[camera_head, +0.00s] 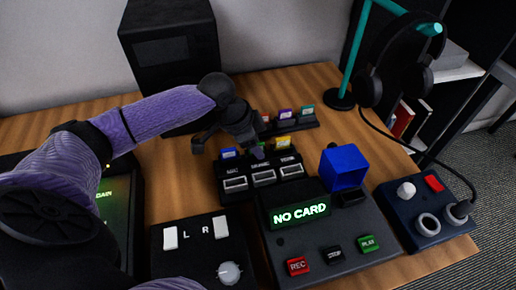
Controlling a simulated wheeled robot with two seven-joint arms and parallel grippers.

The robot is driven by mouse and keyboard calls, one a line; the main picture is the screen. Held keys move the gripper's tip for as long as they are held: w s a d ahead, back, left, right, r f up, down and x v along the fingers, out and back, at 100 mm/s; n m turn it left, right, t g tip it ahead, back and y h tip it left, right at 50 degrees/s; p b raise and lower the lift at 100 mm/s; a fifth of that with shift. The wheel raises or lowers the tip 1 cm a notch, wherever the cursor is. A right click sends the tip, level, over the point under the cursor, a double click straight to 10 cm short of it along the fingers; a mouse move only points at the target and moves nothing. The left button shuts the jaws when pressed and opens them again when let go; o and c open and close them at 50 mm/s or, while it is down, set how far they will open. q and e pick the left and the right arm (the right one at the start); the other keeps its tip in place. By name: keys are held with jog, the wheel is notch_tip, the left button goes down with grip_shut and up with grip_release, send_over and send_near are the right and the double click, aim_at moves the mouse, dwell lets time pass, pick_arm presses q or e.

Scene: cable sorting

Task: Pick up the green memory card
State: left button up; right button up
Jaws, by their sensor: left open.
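The green memory card (258,153) stands in the middle of the near black card holder (262,168), between a blue card (228,153) on the left and a yellow card (283,142) on the right. Only a small part of the green card shows, because my left gripper covers some of it. My left gripper (226,143) is open, just above and behind the near holder, with one finger close to the green card. I cannot tell whether they touch. My right gripper is not in view.
Behind stands another rack with red, purple (285,113) and teal (307,109) cards. In front is a black console (325,250) reading "NO CARD", with a blue box (343,167). A switch panel (205,255), a dark blue box (425,215) and headphones on a teal stand (355,55) are nearby.

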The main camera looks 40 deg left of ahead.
pick_arm(q)
jog(key=shift+r, duration=0.1)
grip_shut()
